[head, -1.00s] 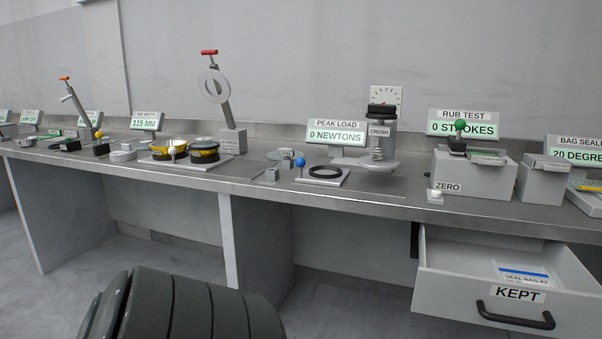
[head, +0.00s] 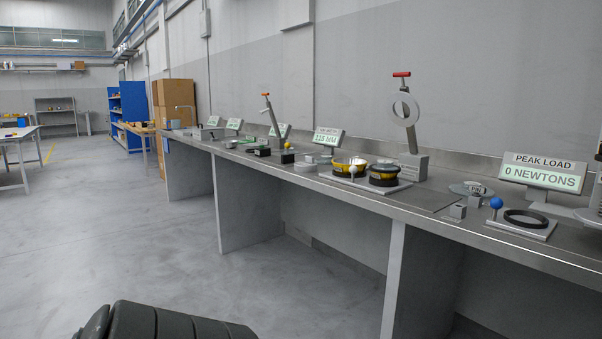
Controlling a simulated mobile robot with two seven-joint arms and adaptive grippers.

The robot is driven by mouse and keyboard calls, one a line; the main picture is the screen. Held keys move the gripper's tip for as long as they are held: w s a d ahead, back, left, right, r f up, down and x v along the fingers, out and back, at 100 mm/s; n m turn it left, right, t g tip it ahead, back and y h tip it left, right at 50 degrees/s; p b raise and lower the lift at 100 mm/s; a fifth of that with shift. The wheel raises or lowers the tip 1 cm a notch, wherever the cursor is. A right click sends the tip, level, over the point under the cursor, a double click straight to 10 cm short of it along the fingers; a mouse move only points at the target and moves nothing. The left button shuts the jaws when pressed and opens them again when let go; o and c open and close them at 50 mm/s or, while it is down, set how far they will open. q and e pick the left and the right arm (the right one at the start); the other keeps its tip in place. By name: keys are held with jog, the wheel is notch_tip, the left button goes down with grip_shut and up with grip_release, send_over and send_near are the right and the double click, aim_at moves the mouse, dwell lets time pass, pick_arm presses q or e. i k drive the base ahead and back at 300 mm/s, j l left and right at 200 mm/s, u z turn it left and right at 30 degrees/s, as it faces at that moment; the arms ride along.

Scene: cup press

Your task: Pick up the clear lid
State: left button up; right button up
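A flat, see-through disc (head: 466,191) lies on the steel bench (head: 436,199) at the right, left of the peak load display; it looks like the clear lid. A small pale piece with dark marks sits on it, too small to read. A small grey block (head: 458,210) and a blue ball on a post (head: 496,203) stand in front of it. Neither of my grippers is in view. A dark ribbed shape at the bottom edge appears to be part of my own arm.
A black ring (head: 526,219) lies on a white plate right of the disc. Yellow-and-black round pieces (head: 384,176) sit on a tray to its left. A lever press (head: 411,165) stands behind. The floor (head: 110,220) at left is clear.

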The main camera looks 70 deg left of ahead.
aim_at(381, 167)
jog(key=u, duration=1.65)
jog(key=i+j+z, duration=0.1)
jog(key=i, duration=0.4)
jog(key=i+j, duration=0.15)
jog(key=i, duration=0.35)
jog(key=i+j+z, duration=0.15)
jog(key=i, duration=0.35)
